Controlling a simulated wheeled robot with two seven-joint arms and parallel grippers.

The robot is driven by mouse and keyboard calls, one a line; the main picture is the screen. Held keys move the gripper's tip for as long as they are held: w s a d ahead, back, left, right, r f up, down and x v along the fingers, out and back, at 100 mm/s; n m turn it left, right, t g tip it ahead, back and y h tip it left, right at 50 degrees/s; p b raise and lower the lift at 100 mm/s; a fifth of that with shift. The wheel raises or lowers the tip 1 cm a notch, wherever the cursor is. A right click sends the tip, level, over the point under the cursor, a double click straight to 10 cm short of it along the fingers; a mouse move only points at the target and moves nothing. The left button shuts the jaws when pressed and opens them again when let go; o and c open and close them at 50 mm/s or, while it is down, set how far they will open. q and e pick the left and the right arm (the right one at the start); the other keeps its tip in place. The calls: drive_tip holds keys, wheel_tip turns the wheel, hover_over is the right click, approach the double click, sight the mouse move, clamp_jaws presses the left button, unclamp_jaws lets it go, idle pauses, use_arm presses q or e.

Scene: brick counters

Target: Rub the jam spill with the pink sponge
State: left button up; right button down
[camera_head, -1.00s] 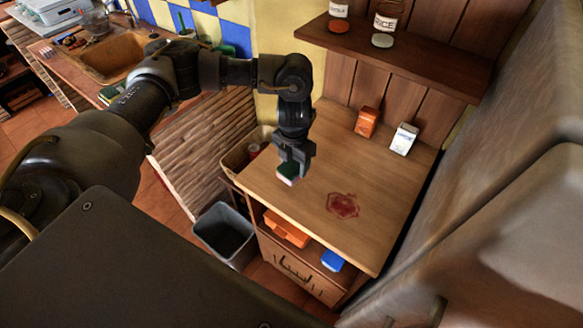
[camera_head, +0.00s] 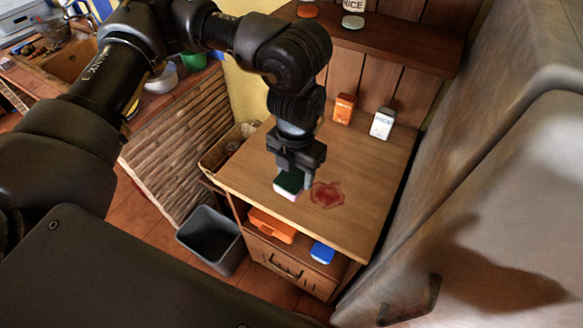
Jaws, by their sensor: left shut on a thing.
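The jam spill (camera_head: 327,195) is a dark red patch on the wooden counter top (camera_head: 340,225), right of centre in the head view. My left gripper (camera_head: 294,168) points down over the counter, shut on a sponge (camera_head: 286,194). The sponge shows a dark green upper layer and a pale, whitish lower layer; pink is hardly visible. The sponge is just left of the spill, low over the counter; I cannot tell if it touches the wood. The fingers partly hide the sponge. My right gripper is out of view.
An orange box (camera_head: 344,108) and a white box (camera_head: 382,123) stand at the counter's back. A shelf (camera_head: 400,45) with jars is above them. A grey bin (camera_head: 212,240) stands on the floor at left. A large pale appliance (camera_head: 490,210) bounds the right side.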

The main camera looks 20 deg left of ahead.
use_arm(q)
drive_tip(key=shift+o, duration=1.3)
drive_tip(key=shift+c, duration=1)
drive_tip(key=n, duration=0.1)
drive_tip(key=a+n, duration=0.1)
drive_tip(key=n, duration=0.1)
drive_tip(key=shift+w, duration=0.2)
drive_tip(key=n, duration=0.3)
drive_tip(key=a+n, duration=0.1)
drive_tip(key=n, duration=0.1)
drive_tip(key=shift+w+r, duration=0.1)
drive_tip(key=shift+w, duration=0.15)
drive_tip(key=w+a+n, duration=0.1)
drive_tip(key=a+n, duration=0.2)
drive_tip(key=n, duration=0.9)
drive_tip(key=w+a+n, duration=0.1)
drive_tip(key=a+n, duration=0.2)
drive_tip(key=n, duration=1)
drive_tip(key=shift+r, duration=0.35)
